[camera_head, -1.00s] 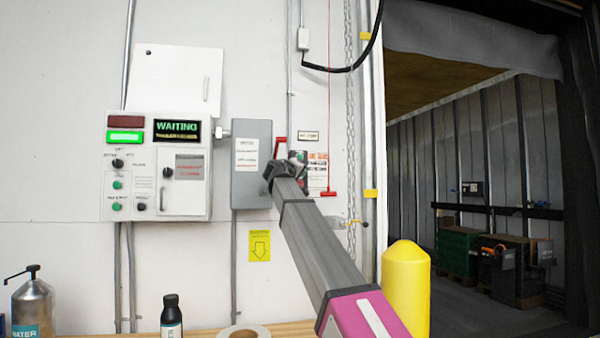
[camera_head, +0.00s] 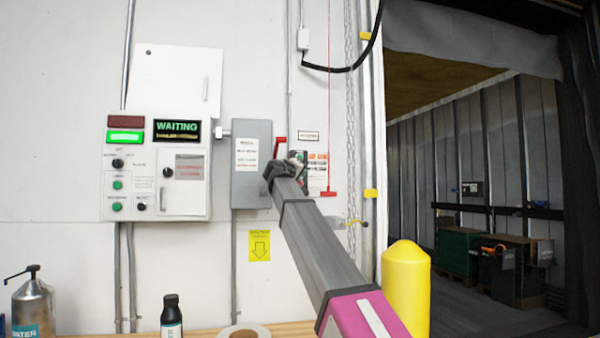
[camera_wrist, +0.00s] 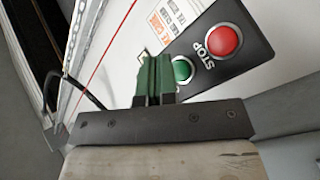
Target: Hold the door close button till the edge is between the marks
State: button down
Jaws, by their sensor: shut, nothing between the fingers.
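A black button plate (camera_wrist: 245,60) carries a red STOP button (camera_wrist: 223,40) and a green button (camera_wrist: 182,70) in the wrist view. My gripper (camera_wrist: 155,68) is shut and empty, its green fingertips just left of the green button and overlapping the plate's end. Whether they touch or press anything is hidden. In the head view the button plate (camera_head: 300,158) shows only partly behind my arm's end. Two yellow marks, an upper one (camera_head: 365,36) and a lower one (camera_head: 370,194), sit on the door's side rail. A grey panel (camera_head: 470,42) hangs across the top of the doorway; I cannot tell whether its lower edge is the door edge.
A control box (camera_head: 183,170) reads WAITING with a green lamp lit. A grey switch box (camera_head: 250,180) with a red lever is beside the button plate. A yellow bollard (camera_head: 405,285) stands before the doorway. A bottle (camera_head: 171,315) and tape roll (camera_head: 243,331) are at the bottom.

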jog(key=shift+w, duration=0.2)
jog(key=shift+w+a, duration=0.1)
jog(key=shift+w, duration=0.15)
